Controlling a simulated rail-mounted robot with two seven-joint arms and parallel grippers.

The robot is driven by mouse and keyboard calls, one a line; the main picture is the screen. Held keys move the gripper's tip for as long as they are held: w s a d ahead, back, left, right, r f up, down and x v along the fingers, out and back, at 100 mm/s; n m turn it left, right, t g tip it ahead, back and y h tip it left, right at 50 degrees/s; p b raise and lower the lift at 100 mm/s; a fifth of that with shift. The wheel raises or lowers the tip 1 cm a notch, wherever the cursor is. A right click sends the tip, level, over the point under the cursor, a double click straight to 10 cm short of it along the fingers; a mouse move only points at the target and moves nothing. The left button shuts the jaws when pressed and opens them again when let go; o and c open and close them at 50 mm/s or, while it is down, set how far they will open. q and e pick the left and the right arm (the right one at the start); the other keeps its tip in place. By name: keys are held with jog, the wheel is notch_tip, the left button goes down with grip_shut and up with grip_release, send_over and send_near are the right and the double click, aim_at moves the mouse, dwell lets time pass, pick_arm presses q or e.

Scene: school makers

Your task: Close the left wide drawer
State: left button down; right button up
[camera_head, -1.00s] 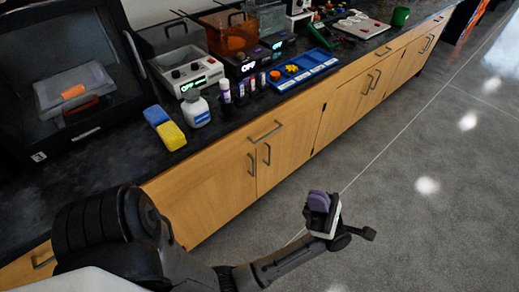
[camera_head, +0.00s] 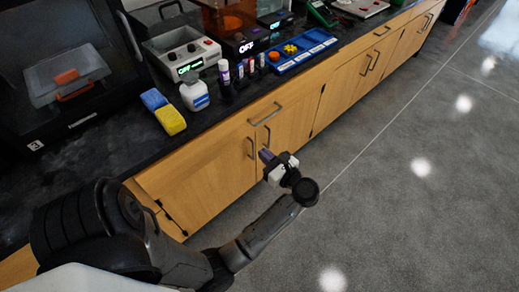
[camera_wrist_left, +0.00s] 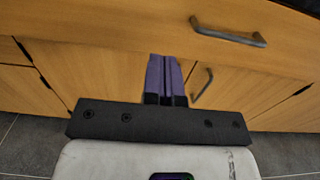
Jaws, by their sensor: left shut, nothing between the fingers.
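The left wide drawer has a wooden front (camera_head: 225,143) with a grey bar handle (camera_head: 265,114), just under the dark counter. In the left wrist view the drawer front (camera_wrist_left: 120,18) spans the top, with its handle (camera_wrist_left: 228,32) at upper right. I cannot tell for sure whether it stands slightly out or flush. My left gripper (camera_head: 266,156) is in front of the cabinet doors, below the drawer handle. Its purple fingers (camera_wrist_left: 165,78) are shut with nothing between them, and point at the cabinet front. My right gripper is not in view.
Cabinet doors with vertical handles (camera_head: 251,147) lie below the drawer. The grey floor (camera_head: 400,190) to the right is open.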

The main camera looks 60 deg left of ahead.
aim_at(235, 129)
pick_arm(q)
jog(key=b+x, duration=0.3)
jog(key=x, duration=0.7)
jog(key=shift+s+a+f, duration=0.1)
jog(key=shift+b+x, duration=0.4)
jog(key=shift+x, duration=0.55)
jog(key=x, duration=0.4)
jog(key=shift+a, duration=0.1)
jog(key=shift+s, duration=0.1)
